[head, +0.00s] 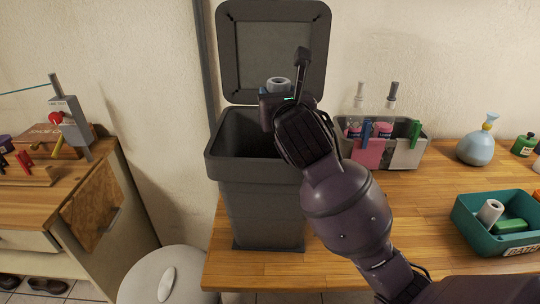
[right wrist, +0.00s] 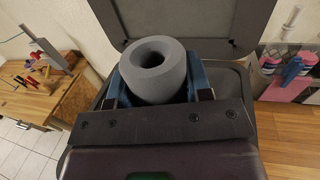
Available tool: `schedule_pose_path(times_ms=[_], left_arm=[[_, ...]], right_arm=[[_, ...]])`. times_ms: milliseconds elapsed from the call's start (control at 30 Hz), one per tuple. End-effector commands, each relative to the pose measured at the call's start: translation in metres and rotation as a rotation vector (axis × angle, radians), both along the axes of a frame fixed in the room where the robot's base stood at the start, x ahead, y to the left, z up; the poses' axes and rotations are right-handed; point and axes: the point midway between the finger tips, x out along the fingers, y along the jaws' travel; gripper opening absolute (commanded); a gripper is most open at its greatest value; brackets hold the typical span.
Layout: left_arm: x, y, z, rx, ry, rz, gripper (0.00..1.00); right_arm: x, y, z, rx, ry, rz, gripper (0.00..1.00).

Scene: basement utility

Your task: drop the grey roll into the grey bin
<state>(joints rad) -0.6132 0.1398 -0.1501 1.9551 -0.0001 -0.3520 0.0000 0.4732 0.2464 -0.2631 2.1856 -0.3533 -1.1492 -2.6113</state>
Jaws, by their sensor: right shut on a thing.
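The grey roll (head: 279,84) is held by my right gripper (head: 276,100) over the opening of the grey bin (head: 262,196). In the right wrist view the roll (right wrist: 153,69) stands with its hole facing up, between the two blue-padded fingers of the gripper (right wrist: 155,80). The gripper is shut on the roll. The bin is dark grey and tall, with its lid (head: 272,50) raised against the wall. My right arm hides part of the bin's right side. My left gripper is not in view.
A grey caddy (head: 408,152) with bottles and cloths stands right of the bin. Farther right are a round blue-grey bottle (head: 476,150) and a teal tray (head: 478,232) holding a pale roll and a green item. A round white lid (head: 160,280) is at the lower left.

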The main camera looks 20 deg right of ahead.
Motion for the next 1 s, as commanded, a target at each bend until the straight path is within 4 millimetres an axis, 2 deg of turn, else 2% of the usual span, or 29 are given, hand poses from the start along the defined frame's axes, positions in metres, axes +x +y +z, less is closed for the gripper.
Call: schedule_pose_path(times_ms=[100,133,300,667,767,1000], left_arm=[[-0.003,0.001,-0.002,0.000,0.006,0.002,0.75],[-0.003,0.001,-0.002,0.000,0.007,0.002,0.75],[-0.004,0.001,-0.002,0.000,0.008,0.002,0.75],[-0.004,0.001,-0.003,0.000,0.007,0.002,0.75],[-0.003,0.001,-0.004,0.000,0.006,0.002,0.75],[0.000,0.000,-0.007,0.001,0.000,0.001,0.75]], right_arm=[[0.000,0.000,0.000,0.000,0.000,0.000,0.22],[0.000,0.000,0.000,0.000,0.000,0.000,0.49],[0.000,0.000,0.000,0.000,0.000,0.000,0.75],[-0.003,0.000,0.000,0.000,0.000,0.000,0.75],[-0.013,0.001,-0.001,0.000,0.000,0.000,0.75],[-0.055,0.003,-0.001,-0.001,-0.002,0.001,0.75]])
